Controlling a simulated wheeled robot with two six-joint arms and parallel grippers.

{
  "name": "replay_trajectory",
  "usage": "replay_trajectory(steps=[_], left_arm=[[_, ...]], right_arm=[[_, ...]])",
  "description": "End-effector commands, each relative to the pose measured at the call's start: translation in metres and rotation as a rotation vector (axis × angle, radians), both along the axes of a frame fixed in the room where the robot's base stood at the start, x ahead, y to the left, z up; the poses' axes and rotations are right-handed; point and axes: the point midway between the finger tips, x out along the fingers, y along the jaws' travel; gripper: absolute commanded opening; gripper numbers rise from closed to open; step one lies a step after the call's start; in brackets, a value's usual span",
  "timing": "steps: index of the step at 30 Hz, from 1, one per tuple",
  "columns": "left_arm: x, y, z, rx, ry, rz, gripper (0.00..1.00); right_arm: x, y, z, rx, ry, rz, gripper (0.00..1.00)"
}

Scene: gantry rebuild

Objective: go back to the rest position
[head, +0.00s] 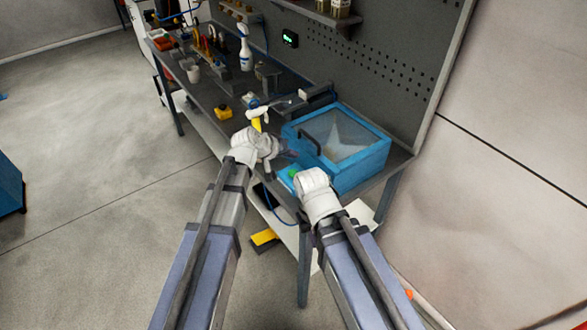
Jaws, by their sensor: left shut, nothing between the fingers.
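My left gripper (288,154) is at the end of the left arm, over the front edge of the workbench (225,112) and just left of a blue box with a clear lid (372,157). Its dark fingers are small in the head view and are shut with nothing between them. My right arm's white wrist shows in front of the blue box's lower front corner. The fingers of my right gripper do not show.
A yellow-headed tool or bottle (257,123) and a small yellow block (223,112) are on the bench near the left wrist. A spray bottle (245,50) stands farther back. A pegboard wall (395,70) rises behind. Open floor (90,150) lies to the left.

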Motion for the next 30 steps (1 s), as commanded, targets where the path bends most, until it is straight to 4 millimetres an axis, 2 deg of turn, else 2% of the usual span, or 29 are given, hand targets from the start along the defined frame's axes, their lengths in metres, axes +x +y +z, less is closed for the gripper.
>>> replay_trajectory(steps=[11, 14, 17, 19, 24, 27, 30], left_arm=[[0.0, 0.0, -0.001, 0.0, 0.0, 0.0, 0.0], [-0.013, -0.003, -0.006, 0.026, 0.02, -0.023, 0.0], [-0.053, -0.008, -0.023, 0.119, 0.089, -0.094, 0.0], [-0.093, -0.008, -0.038, 0.222, 0.163, -0.16, 0.0], [-0.184, 0.014, -0.063, 0.486, 0.348, -0.285, 0.0], [-0.223, 0.032, -0.068, 0.612, 0.435, -0.32, 0.0], [-0.247, 0.046, -0.068, 0.697, 0.494, -0.335, 0.0]], right_arm=[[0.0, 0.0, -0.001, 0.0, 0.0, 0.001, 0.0], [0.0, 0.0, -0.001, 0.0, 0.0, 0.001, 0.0], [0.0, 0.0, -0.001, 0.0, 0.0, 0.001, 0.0], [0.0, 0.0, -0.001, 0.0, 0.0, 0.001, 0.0], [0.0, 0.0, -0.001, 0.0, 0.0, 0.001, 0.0], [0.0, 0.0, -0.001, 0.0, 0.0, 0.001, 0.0], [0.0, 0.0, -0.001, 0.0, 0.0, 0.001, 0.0]])
